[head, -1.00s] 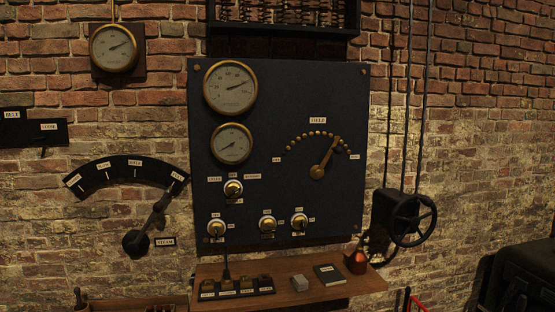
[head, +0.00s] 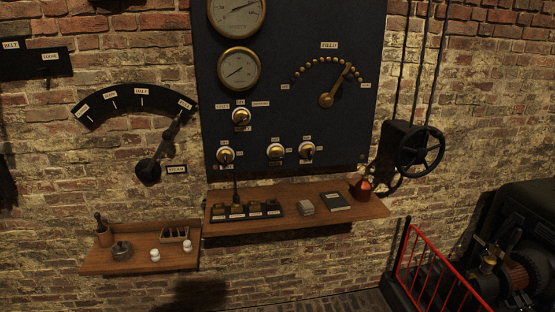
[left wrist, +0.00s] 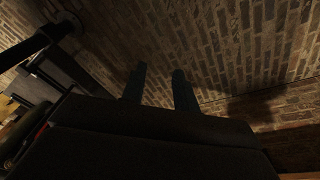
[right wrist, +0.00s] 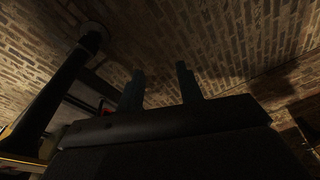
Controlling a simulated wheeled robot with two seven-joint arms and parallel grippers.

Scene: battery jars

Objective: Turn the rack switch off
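The dark switch panel (head: 350,130) hangs on the brick wall in the head view. It bears several round brass-and-white switches: an upper one (head: 241,116), a lower left one (head: 226,155), a lower middle one (head: 275,151) and a lower right one (head: 306,150). Their small labels are too small to read, so I cannot tell which is the rack switch. My left gripper (left wrist: 160,88) shows in the left wrist view with its two fingers apart and nothing between them. My right gripper (right wrist: 158,88) is likewise open and empty in the right wrist view. Neither gripper shows in the head view.
A wooden shelf (head: 378,209) below the panel holds a block of keys (head: 237,210), a dark book (head: 336,202) and a copper vessel (head: 364,188). A lower shelf (head: 97,268) is at left. A handwheel (head: 420,147) and red railing (head: 432,265) are at right.

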